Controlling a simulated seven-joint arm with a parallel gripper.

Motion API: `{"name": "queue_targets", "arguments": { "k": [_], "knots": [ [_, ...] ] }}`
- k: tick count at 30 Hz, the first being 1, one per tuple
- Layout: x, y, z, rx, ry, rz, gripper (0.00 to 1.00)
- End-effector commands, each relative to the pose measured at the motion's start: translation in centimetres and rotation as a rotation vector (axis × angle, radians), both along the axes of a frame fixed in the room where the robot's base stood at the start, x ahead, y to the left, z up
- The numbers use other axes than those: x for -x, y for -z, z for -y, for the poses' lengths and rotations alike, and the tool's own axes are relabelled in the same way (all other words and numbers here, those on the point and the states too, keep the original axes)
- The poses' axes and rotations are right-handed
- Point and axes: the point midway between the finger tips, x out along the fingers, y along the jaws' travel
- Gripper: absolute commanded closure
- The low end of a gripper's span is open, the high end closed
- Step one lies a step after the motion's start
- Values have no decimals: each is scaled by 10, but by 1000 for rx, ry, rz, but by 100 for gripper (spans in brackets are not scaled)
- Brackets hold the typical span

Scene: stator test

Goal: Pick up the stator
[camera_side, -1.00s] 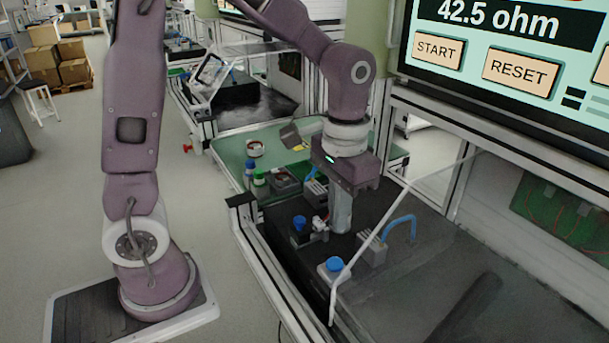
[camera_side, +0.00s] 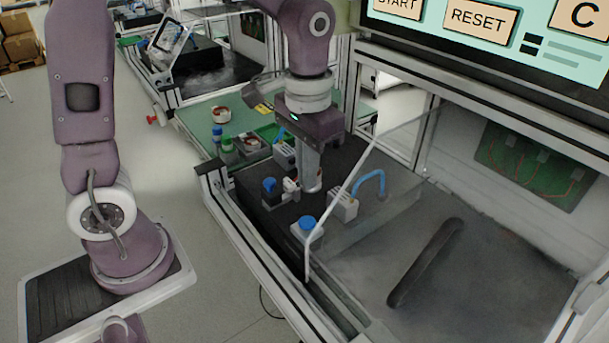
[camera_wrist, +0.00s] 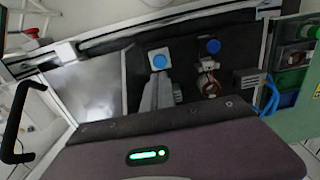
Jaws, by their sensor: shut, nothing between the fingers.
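My gripper (camera_side: 311,187) points straight down over the black test bench, its grey fingers shut with nothing between them. In the wrist view the fingers (camera_wrist: 160,84) show above the dark gripper body. A small round part with reddish-brown colouring, which looks like the stator (camera_wrist: 209,84), sits on the bench by a blue-topped button. It is to the right of the fingers in that view and apart from them. In the side view the fingers hide most of that spot, so the exact gap cannot be told.
Blue-topped buttons (camera_side: 307,222) and a grey block (camera_side: 343,206) with a blue hose (camera_side: 372,182) stand close around the fingers. A clear slanted guard (camera_side: 345,205) is at the right. Behind is a green table (camera_side: 190,118) with bins and a round part (camera_side: 221,115).

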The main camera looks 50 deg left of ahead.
Motion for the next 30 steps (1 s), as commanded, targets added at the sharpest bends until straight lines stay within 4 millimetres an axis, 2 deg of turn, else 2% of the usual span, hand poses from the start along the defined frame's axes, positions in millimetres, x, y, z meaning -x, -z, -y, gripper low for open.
{"name": "queue_targets", "arguments": {
  "k": [3,13,22,23,27,30],
  "knots": [
    [0,0,0,0,0,0,98],
    [0,0,0,0,0,0,33],
    [-2,1,-2,-7,-15,6,31],
    [-4,4,-7,-20,-44,18,31],
    [-37,24,-53,-119,-353,182,31],
    [-56,31,-79,-138,-537,306,31]
  ]
}}
